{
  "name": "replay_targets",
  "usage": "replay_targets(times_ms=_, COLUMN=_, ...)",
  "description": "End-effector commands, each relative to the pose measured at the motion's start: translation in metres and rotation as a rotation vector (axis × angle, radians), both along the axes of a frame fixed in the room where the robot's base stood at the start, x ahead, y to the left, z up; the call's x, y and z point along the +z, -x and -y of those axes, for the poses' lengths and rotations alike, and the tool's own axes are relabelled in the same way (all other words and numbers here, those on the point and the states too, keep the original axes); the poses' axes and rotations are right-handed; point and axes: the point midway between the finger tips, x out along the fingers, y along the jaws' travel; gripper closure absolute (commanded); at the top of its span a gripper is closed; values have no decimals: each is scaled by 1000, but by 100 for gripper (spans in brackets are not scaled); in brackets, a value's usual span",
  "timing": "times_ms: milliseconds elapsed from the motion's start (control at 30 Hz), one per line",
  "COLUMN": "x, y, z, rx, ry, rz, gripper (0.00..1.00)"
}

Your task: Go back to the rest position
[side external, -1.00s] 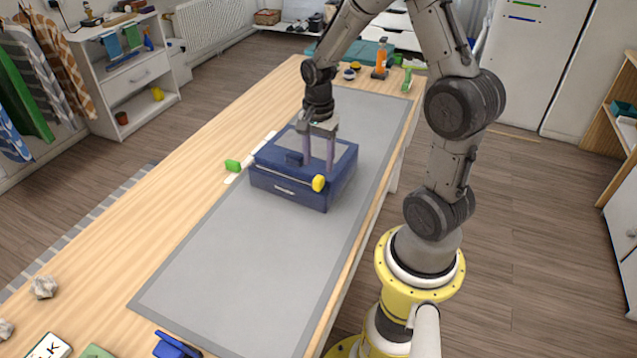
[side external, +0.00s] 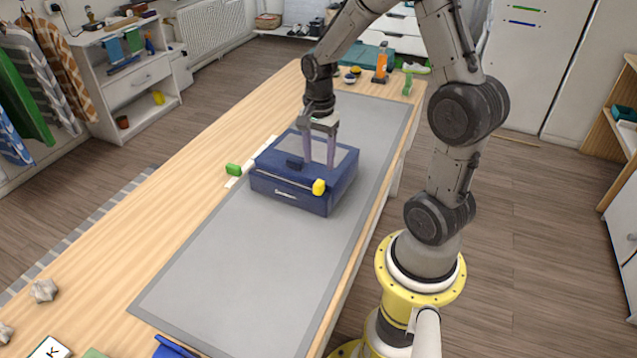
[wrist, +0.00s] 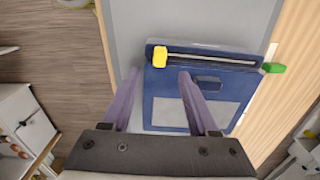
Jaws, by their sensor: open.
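My gripper (side external: 320,164) is pointing down over the blue box (side external: 290,197) on the grey mat. It is open, with its two purple fingers apart and nothing between them. In the wrist view the fingers of my gripper (wrist: 158,75) show against the box's top (wrist: 165,115), which has a grey panel and a small dark blue block on it. I cannot tell whether the fingertips touch the box.
The grey mat (side external: 225,285) is clear in front of the box. An orange bottle (side external: 381,64) and a green item (side external: 407,83) stand at the table's far end. Crumpled paper (side external: 43,290) lies at the near left. Clothes (side external: 50,70) hang at the left.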

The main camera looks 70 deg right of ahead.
Motion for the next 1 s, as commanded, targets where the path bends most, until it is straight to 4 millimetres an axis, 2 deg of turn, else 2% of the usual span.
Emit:
replay_targets(times_ms=233, x=0, y=-1, z=-2, rx=5, ry=0, rz=0, gripper=40)
replay_targets(times_ms=300, x=6, y=-6, z=-7, rx=28, ry=9, rz=17, gripper=40)
replay_targets(times_ms=367, x=22, y=-15, z=-15, rx=61, ry=31, rz=58, gripper=40)
replay_targets(times_ms=467, x=60, y=-23, z=-39, rx=139, ry=74, rz=150, gripper=40)
replay_targets(times_ms=533, x=90, y=-21, z=-62, rx=234, ry=103, rz=220, gripper=40)
replay_targets(times_ms=600, x=117, y=-10, z=-86, rx=365, ry=135, rz=285, gripper=40)
replay_targets(times_ms=700, x=147, y=13, z=-116, rx=586, ry=184, rz=363, gripper=40)
replay_targets(times_ms=800, x=167, y=44, z=-141, rx=829, ry=242, rz=426, gripper=40)
replay_targets(times_ms=900, x=174, y=77, z=-157, rx=1087, ry=309, rz=467, gripper=40)
replay_targets(times_ms=1000, x=170, y=100, z=-163, rx=1295, ry=361, rz=462, gripper=40)
